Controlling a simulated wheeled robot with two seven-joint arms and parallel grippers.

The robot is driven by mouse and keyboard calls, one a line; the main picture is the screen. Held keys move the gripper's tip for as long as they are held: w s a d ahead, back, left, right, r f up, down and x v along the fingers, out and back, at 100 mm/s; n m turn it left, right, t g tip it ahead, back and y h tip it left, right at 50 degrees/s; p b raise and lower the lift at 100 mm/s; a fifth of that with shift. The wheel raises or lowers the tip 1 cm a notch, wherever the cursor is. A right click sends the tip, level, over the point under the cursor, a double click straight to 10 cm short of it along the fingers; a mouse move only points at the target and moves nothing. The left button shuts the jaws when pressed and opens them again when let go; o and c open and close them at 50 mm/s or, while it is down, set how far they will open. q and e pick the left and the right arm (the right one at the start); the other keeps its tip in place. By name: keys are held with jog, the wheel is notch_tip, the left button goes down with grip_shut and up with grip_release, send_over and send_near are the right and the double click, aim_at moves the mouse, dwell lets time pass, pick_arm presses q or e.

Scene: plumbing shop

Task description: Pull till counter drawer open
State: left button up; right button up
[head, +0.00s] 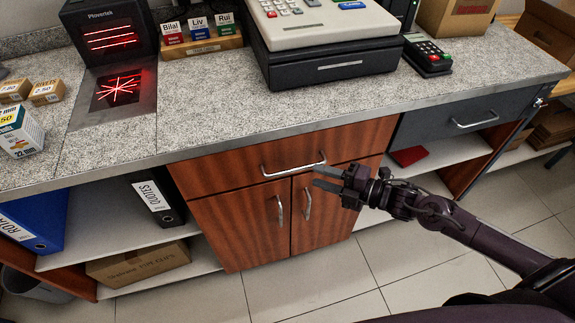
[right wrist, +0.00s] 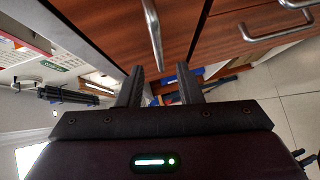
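The wooden drawer (head: 225,172) under the till counter is shut, its front flush above two cabinet doors. Its metal bar handle (head: 292,168) runs across the front. My right gripper (head: 319,177) is at the right end of this handle, with its fingers apart and pointing left. In the right wrist view the handle (right wrist: 153,32) comes down between the fingertips of the open right gripper (right wrist: 160,82), apart from both fingers. I cannot tell how deep it lies between them. My left gripper is not in view.
The till (head: 325,66) and card reader (head: 428,56) stand on the granite counter (head: 230,122). A grey drawer (head: 462,120) is to the right. Door handles (head: 307,203) sit below my gripper. Open shelves with binders (head: 155,200) are left. The tiled floor (head: 330,275) is clear.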

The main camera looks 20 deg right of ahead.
aim_at(299, 170)
jog(key=x, duration=0.7)
jog(key=shift+w+a, duration=0.15)
jog(key=shift+a, duration=0.15)
grip_shut()
